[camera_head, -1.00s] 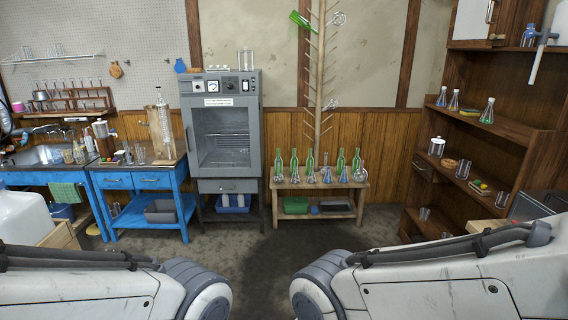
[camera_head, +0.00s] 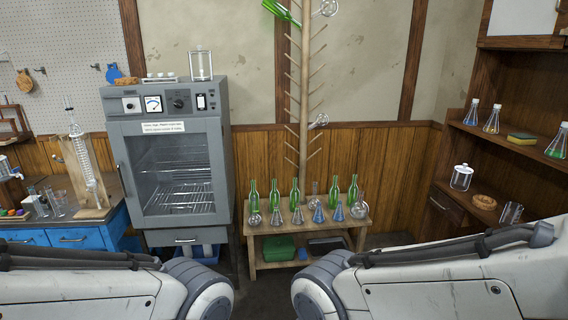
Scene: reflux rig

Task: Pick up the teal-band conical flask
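Several conical flasks stand in a row along the front of a low wooden bench (camera_head: 262,240), before green bottles. Two show blue, one at its middle (camera_head: 319,213) and one to the right of it (camera_head: 338,213). A clear conical flask (camera_head: 297,215) stands to their left. More conical flasks are on the right wall shelf: one with blue (camera_head: 472,113), one with yellow (camera_head: 492,121) and one with green (camera_head: 557,146). I cannot tell which flask has a teal band; the bands are too small. Both my grippers are out of view; only my arm links show.
A grey oven (camera_head: 175,165) stands left of the bench. A tall wooden peg rack (camera_head: 305,100) rises behind the bench. A blue table (camera_head: 75,235) with glassware is at the left. A green bin (camera_head: 279,249) sits under the bench.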

